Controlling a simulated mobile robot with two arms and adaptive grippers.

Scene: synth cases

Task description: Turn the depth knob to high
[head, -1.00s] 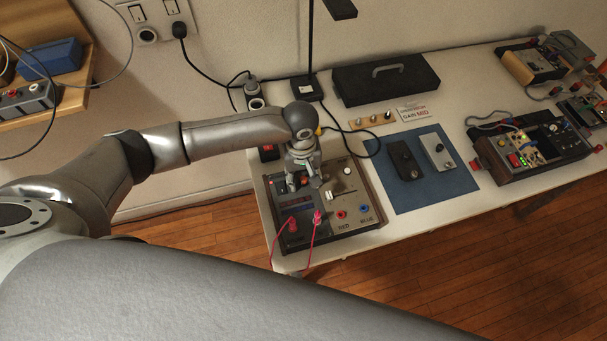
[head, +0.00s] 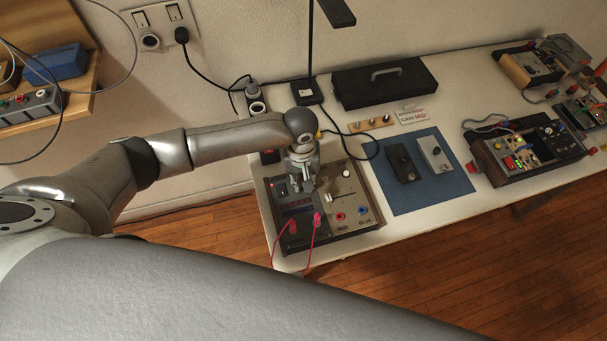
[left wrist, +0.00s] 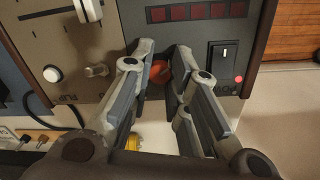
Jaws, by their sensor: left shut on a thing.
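My left gripper (head: 303,184) points down over a wood-sided control box (head: 352,212) at the near left end of the table. In the left wrist view its two fingers (left wrist: 164,62) are shut on an orange-red knob (left wrist: 160,72), which is partly hidden between the fingertips. Its label and pointer cannot be read, so I cannot tell its setting. A white slider cap (left wrist: 88,9), a pale round button (left wrist: 52,73) and a grey lever-like control (left wrist: 97,70) are on the same panel. My right gripper is not in view.
Two pink leads (head: 317,220) plug into the box's front. A black rocker switch (left wrist: 222,62) and a dark red display (left wrist: 198,12) lie near the fingers. A blue mat (head: 440,190) with two small boxes is to the right. A lamp post (head: 310,50) stands behind.

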